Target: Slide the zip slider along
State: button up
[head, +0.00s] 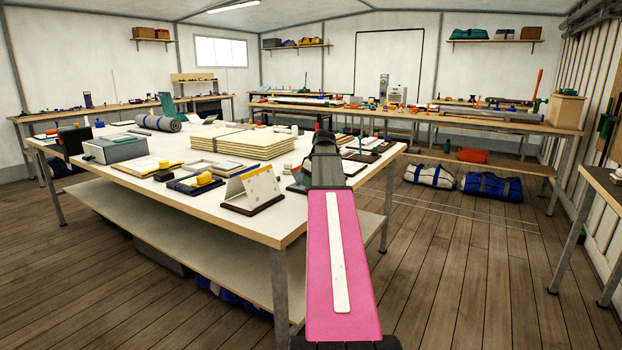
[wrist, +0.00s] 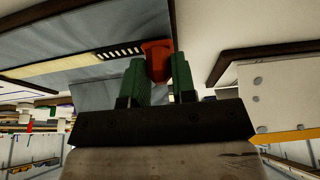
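The orange-red zip slider (wrist: 157,52) shows in the wrist view at the end of the zip's row of dark and pale teeth (wrist: 122,52). The zip runs off to the left along a cream strip (wrist: 60,66) on grey-blue cloth (wrist: 105,80). My gripper (wrist: 160,72) has green fingers, one on each side of the slider's narrow lower part, with little or no gap visible. In the head view my own arm hides the fingertips and the slider, over the right part of the large worktable (head: 263,226).
Dark-edged boards lie beside the cloth; a pale panel (wrist: 282,95) is at right in the wrist view. On the worktable are a stack of cream sheets (head: 243,146), a tilted white card stand (head: 253,188) and a grey box (head: 115,149).

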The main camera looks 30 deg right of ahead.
jog(key=shift+w+d+r, duration=0.1)
jog(key=shift+w+d, duration=1.6)
jog(key=shift+d, duration=1.2)
jog(key=shift+w+d+f, duration=0.1)
jog(key=shift+w+d, duration=1.55)
jog(key=shift+d, duration=1.2)
jog(key=shift+w+d+r, duration=0.1)
jog(key=shift+w+d, duration=1.6)
jog(key=shift+d, duration=1.2)
jog(key=o, duration=1)
jog(key=shift+s+a, duration=0.1)
jog(key=shift+c, duration=0.2)
jog(key=v, duration=1)
jog(key=shift+r, duration=0.3)
jog(key=shift+s, duration=0.25)
